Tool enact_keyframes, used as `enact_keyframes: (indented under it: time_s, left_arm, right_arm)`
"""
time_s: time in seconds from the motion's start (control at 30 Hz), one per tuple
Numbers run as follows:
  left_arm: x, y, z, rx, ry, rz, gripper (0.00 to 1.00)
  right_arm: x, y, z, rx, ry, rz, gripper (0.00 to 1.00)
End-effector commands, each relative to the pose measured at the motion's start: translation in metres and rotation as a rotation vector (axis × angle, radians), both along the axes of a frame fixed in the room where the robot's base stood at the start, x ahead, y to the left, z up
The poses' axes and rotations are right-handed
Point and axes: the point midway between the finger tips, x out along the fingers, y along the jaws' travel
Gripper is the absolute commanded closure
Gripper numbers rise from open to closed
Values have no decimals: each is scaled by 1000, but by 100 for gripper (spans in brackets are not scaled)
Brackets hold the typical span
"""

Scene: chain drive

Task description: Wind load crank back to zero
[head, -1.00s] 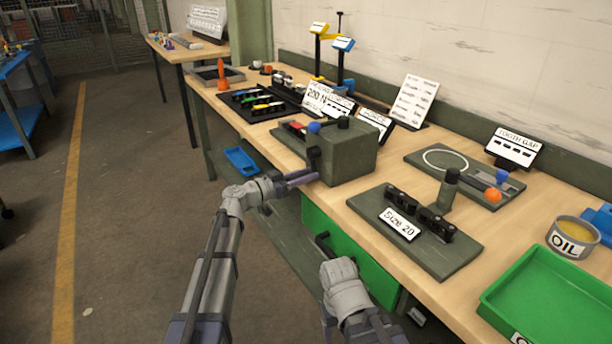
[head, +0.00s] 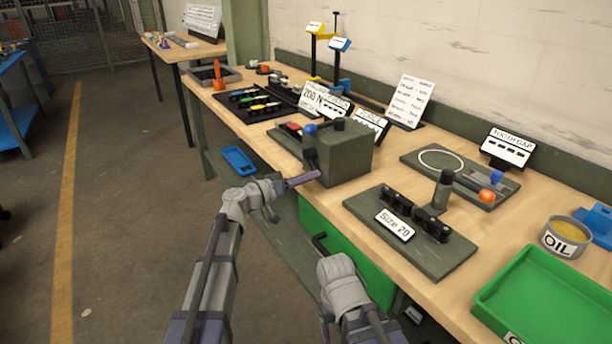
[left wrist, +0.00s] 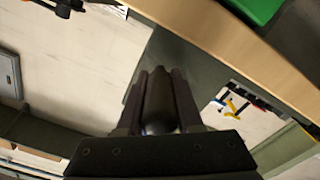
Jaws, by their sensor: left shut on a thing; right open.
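The load crank (head: 311,158) is a dark arm on the near left side of a grey-green block (head: 345,155) on the bench. My left gripper (head: 306,178) is at the lower end of the crank, its fingers pointing right toward the block. In the left wrist view, its two fingers are shut around a dark round crank handle (left wrist: 158,100). The fingers hide much of the handle in the head view. My right gripper (head: 335,265) is low in front of the green drawer; its fingers are mostly hidden, and it holds nothing I can see.
A plate marked "Size 20" (head: 455,258) lies right of the block. A blue ball (head: 310,128) stands close above the crank. Floor at left is free.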

Motion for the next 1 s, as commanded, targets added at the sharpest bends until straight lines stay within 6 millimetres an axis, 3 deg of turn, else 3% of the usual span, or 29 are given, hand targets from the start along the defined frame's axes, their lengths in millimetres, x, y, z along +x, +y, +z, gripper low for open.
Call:
enact_keyframes:
  time_s: [0.77,0.8,1.0]
  left_arm:
    - [-3,-2,5,-65,85,2,100]
    - [-3,-2,5,-65,85,2,62]
    - [-3,-2,5,-64,85,1,39]
  right_arm:
    - [0,0,4,0,0,0,27]
    - [0,0,4,0,0,0,27]
    - [0,0,4,0,0,0,27]
